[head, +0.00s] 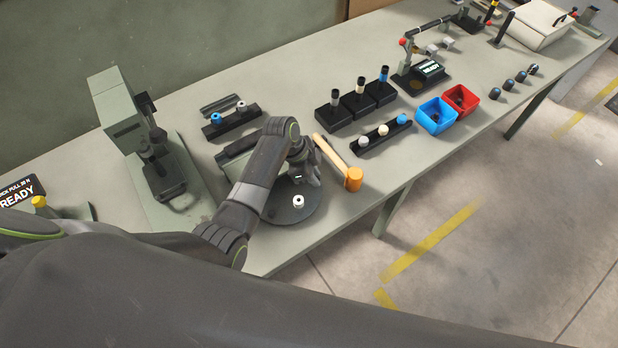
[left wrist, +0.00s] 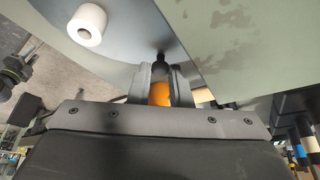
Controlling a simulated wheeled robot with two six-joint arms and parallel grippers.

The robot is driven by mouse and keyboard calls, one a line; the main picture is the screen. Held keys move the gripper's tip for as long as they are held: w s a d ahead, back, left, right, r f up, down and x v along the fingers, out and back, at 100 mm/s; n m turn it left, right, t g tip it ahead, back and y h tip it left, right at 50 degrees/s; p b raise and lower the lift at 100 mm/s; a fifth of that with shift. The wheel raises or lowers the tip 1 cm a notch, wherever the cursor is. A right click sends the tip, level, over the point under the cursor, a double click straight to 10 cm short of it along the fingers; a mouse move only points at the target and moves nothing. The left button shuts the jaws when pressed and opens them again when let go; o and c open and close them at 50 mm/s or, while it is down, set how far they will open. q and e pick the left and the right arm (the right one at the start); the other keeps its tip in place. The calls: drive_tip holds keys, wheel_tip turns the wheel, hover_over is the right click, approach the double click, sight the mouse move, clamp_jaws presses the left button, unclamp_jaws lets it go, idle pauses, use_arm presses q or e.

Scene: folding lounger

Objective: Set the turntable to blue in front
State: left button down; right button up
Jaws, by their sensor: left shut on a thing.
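The turntable is a dark round disc (head: 275,212) near the front edge of the bench, partly covered by my left arm. A white ringed piece (head: 298,201) stands on its front part; it also shows at the upper left of the left wrist view (left wrist: 87,24). I see no blue piece on the visible part of the disc. My left gripper (head: 308,172) is over the disc's back right part. In the left wrist view its fingers (left wrist: 161,80) are shut on a dark knob (left wrist: 162,62) at the disc's rim. An orange patch shows between the fingers. My right gripper is out of view.
A mallet with an orange head (head: 354,179) lies just right of the turntable. A grey press (head: 140,140) stands at left; blue (head: 437,116) and red (head: 461,101) bins stand at right.

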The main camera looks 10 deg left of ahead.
sight(291, 181)
use_arm(q)
drive_tip(key=shift+w, duration=0.1)
drive_tip(key=c, duration=1.3)
unclamp_jaws()
drive_tip(key=shift+c, duration=0.2)
drive_tip(key=b+v, duration=0.1)
drive_tip(key=v, duration=1.6)
drive_tip(key=shift+r, duration=0.3)
drive_tip(key=shift+f, duration=0.15)
